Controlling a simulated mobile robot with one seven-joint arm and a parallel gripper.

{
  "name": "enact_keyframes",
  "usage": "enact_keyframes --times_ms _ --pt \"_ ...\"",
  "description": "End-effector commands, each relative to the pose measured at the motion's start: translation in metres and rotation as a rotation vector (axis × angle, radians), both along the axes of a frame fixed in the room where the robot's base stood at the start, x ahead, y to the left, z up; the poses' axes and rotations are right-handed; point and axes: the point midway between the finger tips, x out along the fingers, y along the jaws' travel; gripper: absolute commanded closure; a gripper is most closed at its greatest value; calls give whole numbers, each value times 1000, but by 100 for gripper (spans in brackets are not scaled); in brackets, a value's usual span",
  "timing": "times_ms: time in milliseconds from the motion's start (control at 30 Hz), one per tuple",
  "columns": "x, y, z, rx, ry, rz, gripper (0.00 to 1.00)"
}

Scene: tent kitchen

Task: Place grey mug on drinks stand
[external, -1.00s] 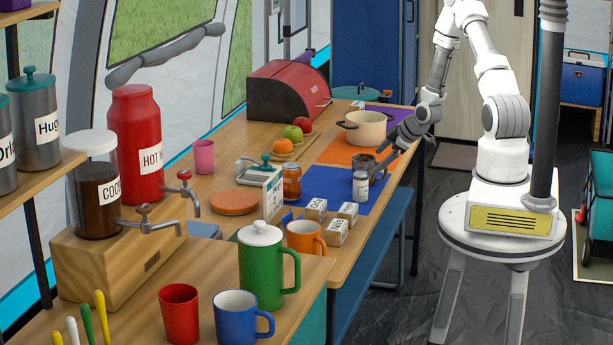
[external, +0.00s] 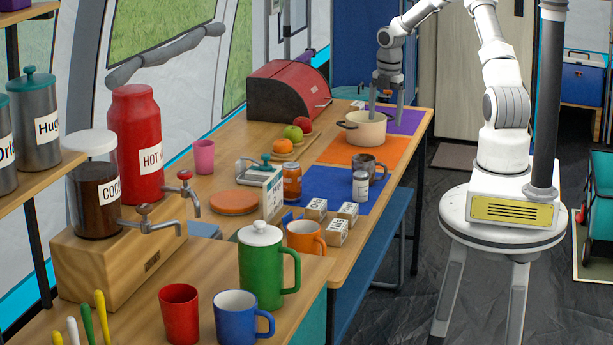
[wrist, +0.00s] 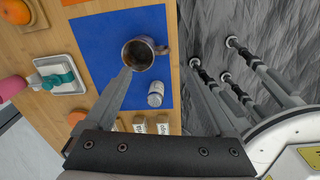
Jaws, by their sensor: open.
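The grey mug (external: 364,169) stands upright on the blue mat on the long table, with its handle to the right. In the wrist view the mug (wrist: 137,56) lies near the tip of the left finger, with a dark inside. My gripper (external: 387,106) is open and empty, raised above the table, and overlaps the cream pot in the external view. Its two fingers also show spread apart in the wrist view (wrist: 161,72). A wooden stand (external: 135,268) with taps, a red "HOT" canister and a cocoa jar is at the front left; it appears to be the drinks stand.
A white-labelled jar (external: 360,188) stands close beside the mug, and an orange jar (external: 291,182) is to its left. The cream pot (external: 365,127) is behind it. Small labelled boxes (external: 337,231), an orange mug (external: 305,238) and a green pitcher (external: 262,270) stand nearer the front.

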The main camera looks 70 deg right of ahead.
Motion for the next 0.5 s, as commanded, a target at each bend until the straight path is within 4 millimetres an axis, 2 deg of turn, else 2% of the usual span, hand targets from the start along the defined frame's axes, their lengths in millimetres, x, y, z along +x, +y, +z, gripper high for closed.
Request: enact_keyframes --times_ms 67,167,500 --pt "-1 0 -4 3 8 10 12" --pt "0 1 -21 6 11 12 12" --pt "4 1 -95 5 9 10 12"
